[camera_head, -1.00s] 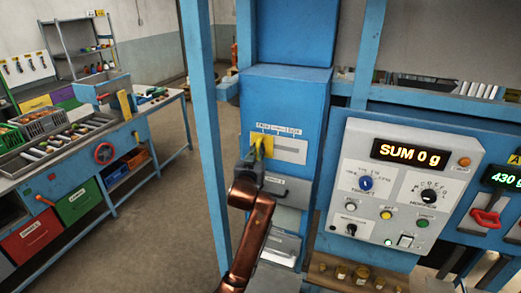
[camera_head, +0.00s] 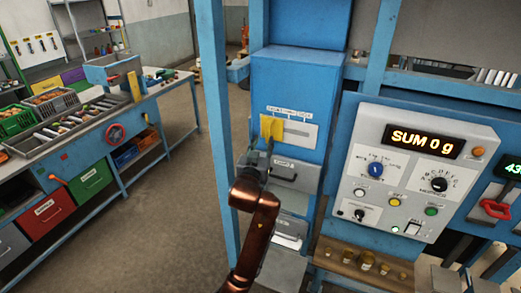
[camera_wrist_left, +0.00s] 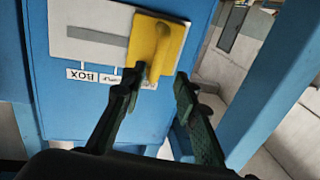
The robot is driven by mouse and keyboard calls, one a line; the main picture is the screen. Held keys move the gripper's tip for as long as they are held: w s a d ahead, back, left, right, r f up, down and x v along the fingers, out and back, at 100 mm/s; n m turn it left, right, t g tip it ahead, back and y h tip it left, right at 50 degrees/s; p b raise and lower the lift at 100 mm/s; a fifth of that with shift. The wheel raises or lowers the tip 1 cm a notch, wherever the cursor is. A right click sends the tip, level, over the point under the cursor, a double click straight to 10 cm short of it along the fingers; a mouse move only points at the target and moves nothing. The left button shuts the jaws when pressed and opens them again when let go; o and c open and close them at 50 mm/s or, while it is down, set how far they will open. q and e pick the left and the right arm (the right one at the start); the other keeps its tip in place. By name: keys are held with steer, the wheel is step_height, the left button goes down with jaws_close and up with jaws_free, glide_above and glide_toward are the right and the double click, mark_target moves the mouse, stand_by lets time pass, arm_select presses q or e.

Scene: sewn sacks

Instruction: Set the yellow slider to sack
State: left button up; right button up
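The yellow slider (camera_head: 271,128) sits at the left end of a horizontal slot on the pale plate (camera_head: 300,134) of the blue cabinet, under the leftmost small label. In the left wrist view the plate appears upside down, with the slider (camera_wrist_left: 157,45) at its right end and a "BOX" label at its left. My left gripper (camera_head: 262,152) is just below the slider in the head view. In the wrist view its two fingers (camera_wrist_left: 158,84) stand apart, one on each side of the slider's lower edge, and do not grip it. The middle labels are partly hidden. My right gripper is out of view.
A grey drawer (camera_head: 297,174) is under the slot plate. A control panel (camera_head: 417,170) reading "SUM 0 g" is to the right. A blue post (camera_head: 213,120) stands close to the left of my arm. A workbench with crates (camera_head: 45,105) is further left.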

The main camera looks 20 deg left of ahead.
arm_select(q)
steer(key=shift+s+d, duration=0.2)
steer(key=shift+s, duration=0.95)
steer(key=shift+s+d, duration=0.15)
steer(key=shift+s, duration=0.95)
